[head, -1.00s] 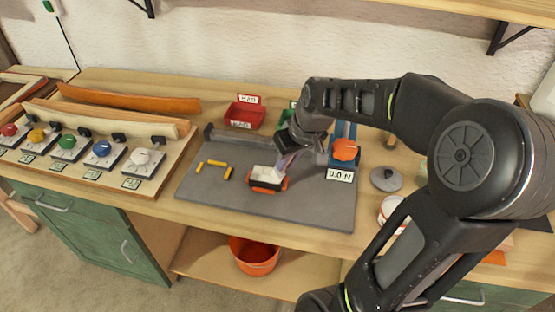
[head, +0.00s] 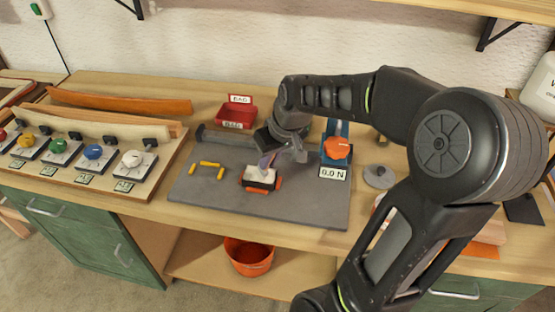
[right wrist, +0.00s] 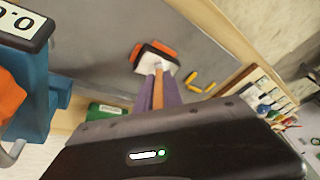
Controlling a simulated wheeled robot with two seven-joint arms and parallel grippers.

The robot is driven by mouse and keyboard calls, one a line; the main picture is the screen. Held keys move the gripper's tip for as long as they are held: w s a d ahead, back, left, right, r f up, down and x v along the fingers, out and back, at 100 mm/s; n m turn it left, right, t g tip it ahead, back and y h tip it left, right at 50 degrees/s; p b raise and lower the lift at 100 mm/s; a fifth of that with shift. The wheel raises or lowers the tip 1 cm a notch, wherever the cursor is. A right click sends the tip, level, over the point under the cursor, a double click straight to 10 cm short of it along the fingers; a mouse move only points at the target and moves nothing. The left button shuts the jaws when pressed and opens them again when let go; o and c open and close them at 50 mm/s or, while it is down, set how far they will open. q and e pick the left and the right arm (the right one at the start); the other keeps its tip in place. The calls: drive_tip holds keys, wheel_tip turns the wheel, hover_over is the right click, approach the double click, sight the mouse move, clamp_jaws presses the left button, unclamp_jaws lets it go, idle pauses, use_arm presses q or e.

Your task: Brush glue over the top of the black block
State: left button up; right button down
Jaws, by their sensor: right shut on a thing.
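The black block (head: 260,181) sits on the grey mat (head: 310,205) between small orange pieces. Its top looks mostly white; black shows along its edges, as in the right wrist view (right wrist: 153,47). My right gripper (head: 268,160) is over the block, its purple fingers pointing down. It is shut on a brush, whose wooden handle (right wrist: 158,92) shows between the fingers in the right wrist view. The brush tip is at the white top and seems to touch it, but the exact contact is hard to make out. My left gripper is not in view.
Yellow pieces (head: 211,165) lie on the mat left of the block. A blue stand (head: 336,133) with an orange knob and a "0.0 N" display is to the right. A red bin (head: 234,117) stands behind. Coloured knobs (head: 93,153) line a board at left.

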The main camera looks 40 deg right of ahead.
drive_tip(key=shift+w+a, duration=0.15)
drive_tip(key=shift+w+a, duration=0.55)
drive_tip(key=shift+w, duration=0.25)
drive_tip(key=shift+w+a, duration=0.55)
drive_tip(key=shift+w, duration=0.25)
drive_tip(key=shift+s+d, duration=0.6)
drive_tip(key=shift+s, duration=0.2)
drive_tip(key=shift+s+d, duration=0.55)
drive_tip(key=shift+s, duration=0.25)
drive_tip(key=s+d, duration=0.1)
drive_tip(key=s+d+b, duration=0.1)
drive_tip(key=s, duration=0.1)
drive_tip(key=shift+s+d, duration=0.1)
drive_tip(key=shift+r+p, duration=2.2)
drive_tip(key=shift+r, duration=0.8)
